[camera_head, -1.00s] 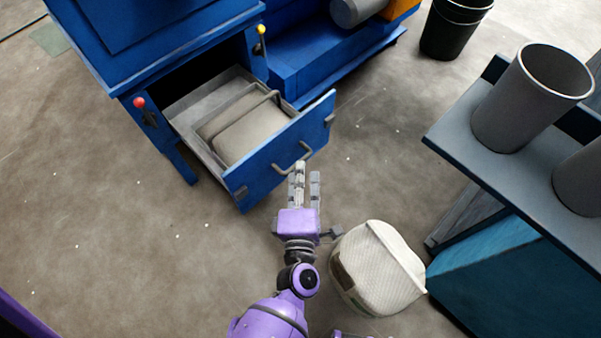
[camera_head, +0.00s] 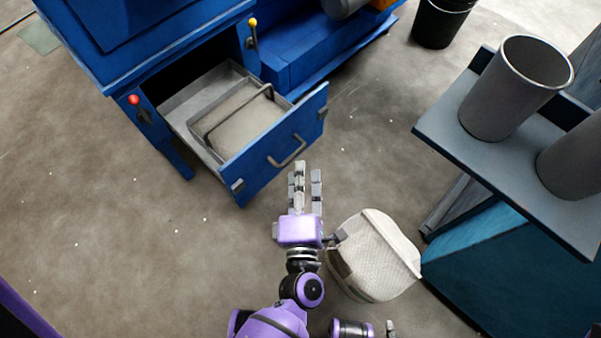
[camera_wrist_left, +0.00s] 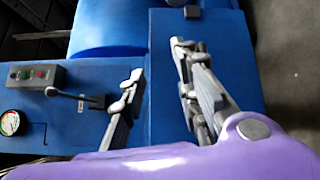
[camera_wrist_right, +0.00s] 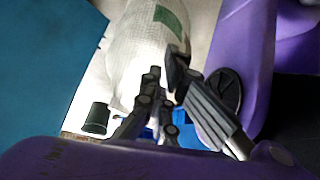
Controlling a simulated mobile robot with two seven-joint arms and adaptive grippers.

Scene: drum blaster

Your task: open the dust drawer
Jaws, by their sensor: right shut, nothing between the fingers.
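The dust drawer (camera_head: 268,158) of the blue machine stands pulled out, its inside open to view. A grey bar handle (camera_head: 287,152) is on its blue front. Inside lies a pale, flat-topped load (camera_head: 240,122) with a wire bail over it. My left gripper (camera_head: 304,175) is just in front of the drawer front, below the handle in the head view and apart from it. Its fingers are spread and empty, as the left wrist view (camera_wrist_left: 158,75) also shows. My right gripper (camera_wrist_right: 162,85) is shut and empty, close to a white bag (camera_wrist_right: 140,50).
The white bag (camera_head: 372,255) is on the floor right of my left arm. A dark bench (camera_head: 450,130) with grey cylinders (camera_head: 505,100) stands at right. A black bucket (camera_head: 440,22) is at the back. Red-knobbed (camera_head: 134,100) and yellow-knobbed (camera_head: 252,22) levers flank the drawer opening. Floor at left is clear.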

